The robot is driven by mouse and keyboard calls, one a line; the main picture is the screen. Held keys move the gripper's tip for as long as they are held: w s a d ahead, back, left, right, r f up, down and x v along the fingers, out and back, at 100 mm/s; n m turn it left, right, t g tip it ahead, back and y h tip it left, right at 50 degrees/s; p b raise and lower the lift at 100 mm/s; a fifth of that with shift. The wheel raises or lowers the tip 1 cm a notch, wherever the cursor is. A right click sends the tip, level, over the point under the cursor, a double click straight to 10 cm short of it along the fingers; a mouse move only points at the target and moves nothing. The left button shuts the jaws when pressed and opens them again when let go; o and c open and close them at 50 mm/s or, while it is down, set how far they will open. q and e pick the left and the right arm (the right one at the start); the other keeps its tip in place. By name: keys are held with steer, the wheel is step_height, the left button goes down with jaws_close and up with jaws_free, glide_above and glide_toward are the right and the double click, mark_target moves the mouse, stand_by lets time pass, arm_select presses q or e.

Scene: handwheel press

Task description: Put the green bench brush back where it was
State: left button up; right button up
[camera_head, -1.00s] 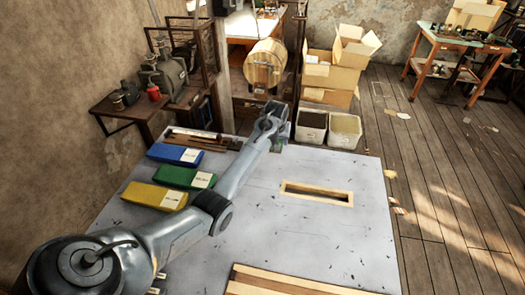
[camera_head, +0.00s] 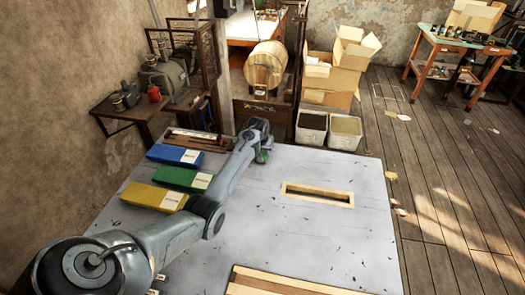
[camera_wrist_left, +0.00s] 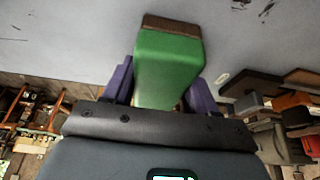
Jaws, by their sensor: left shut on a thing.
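The green bench brush (camera_wrist_left: 168,62) has a green body and a dark brown bristle end. In the left wrist view it sits between the two purple fingers of my left gripper (camera_wrist_left: 160,88), which is shut on it. The bristle end points away from the gripper, over the grey table top. In the head view my left gripper (camera_head: 263,146) is near the table's far edge, and only a little of the brush (camera_head: 262,157) shows beneath it. I cannot tell whether the brush touches the table. My right gripper is not in view.
A tray (camera_head: 228,146) with brown items lies left of the gripper at the far edge. Blue (camera_head: 172,154), green (camera_head: 180,178) and yellow (camera_head: 152,196) boxes line the left side. A wood-framed slot (camera_head: 318,194) is right of centre. Two bins (camera_head: 328,131) stand beyond the table.

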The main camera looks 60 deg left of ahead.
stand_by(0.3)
arm_select(q)
steer(key=o, duration=1)
steer(key=shift+r, duration=0.25)
steer(key=p+v, duration=0.1)
steer(key=v, duration=0.9)
steer(key=shift+r+p, duration=0.1)
steer(key=shift+p, duration=0.25)
steer(key=shift+s+d+r, duration=0.25)
steer(key=shift+r, duration=0.4)
